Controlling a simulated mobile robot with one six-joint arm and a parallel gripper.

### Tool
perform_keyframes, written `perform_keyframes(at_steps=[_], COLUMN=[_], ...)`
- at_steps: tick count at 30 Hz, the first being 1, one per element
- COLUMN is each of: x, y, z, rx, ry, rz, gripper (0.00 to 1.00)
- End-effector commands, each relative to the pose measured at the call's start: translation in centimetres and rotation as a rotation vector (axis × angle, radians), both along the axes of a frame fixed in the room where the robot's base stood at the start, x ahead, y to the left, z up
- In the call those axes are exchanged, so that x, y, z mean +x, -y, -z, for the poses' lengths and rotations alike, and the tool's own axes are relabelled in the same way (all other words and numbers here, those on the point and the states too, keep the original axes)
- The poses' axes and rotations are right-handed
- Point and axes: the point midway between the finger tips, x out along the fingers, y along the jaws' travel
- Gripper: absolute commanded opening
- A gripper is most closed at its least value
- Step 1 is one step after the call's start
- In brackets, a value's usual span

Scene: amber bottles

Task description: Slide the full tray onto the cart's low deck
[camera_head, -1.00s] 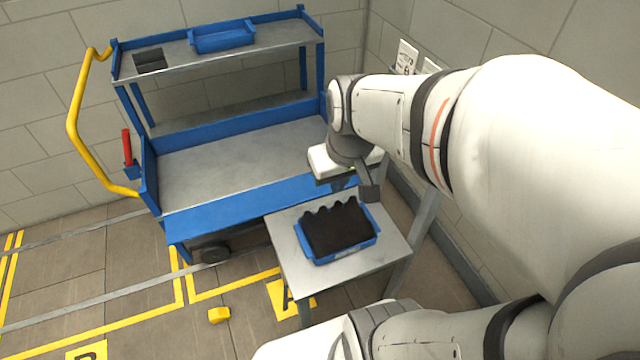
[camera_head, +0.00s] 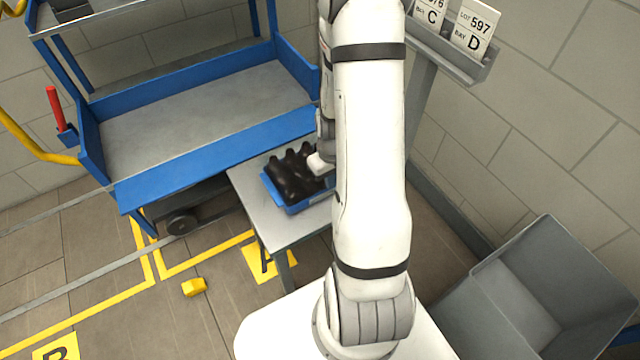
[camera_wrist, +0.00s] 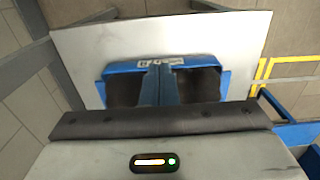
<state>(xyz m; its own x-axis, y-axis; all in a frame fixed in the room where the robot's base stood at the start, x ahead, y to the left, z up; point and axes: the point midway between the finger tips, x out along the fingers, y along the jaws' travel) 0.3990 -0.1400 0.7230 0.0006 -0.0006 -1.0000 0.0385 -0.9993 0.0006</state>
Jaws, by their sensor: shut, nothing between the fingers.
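The blue tray (camera_head: 297,207) holds several dark bottles and sits on a small grey table (camera_head: 252,205) in the head view. The cart (camera_head: 165,180) stands behind and left of the table. Its grey low deck (camera_head: 200,115) is bare, with a blue front edge close to the table's far edge. My gripper's white body (camera_head: 319,163) shows at the tray's right; my arm hides its fingers and part of the tray. In the wrist view my shut fingers (camera_wrist: 158,72) are empty and overlap the tray (camera_wrist: 190,64); I cannot tell whether they touch it.
A yellow block (camera_head: 194,288) lies on the floor in front of the cart. A grey open bin (camera_head: 540,300) stands at the lower right. A sign rack with cards C and D (camera_head: 474,28) stands at the upper right. A red handle (camera_head: 55,108) is on the cart's left end.

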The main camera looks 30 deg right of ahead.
Motion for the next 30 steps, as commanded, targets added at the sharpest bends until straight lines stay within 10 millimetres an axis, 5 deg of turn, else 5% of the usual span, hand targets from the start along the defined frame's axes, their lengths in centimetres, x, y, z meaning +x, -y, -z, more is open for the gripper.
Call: perform_keyframes(at_steps=[14, 21, 30], x=[-0.1, 3.1, 4.0], y=[0.0, -0.1, -0.1], z=[8.7, 8.6, 8.7], rx=[0.002, 0.0, 0.0], ry=[-0.004, 0.001, 0.0], rz=[0.002, 0.001, 0.003], gripper=[0.0, 0.0, 0.0])
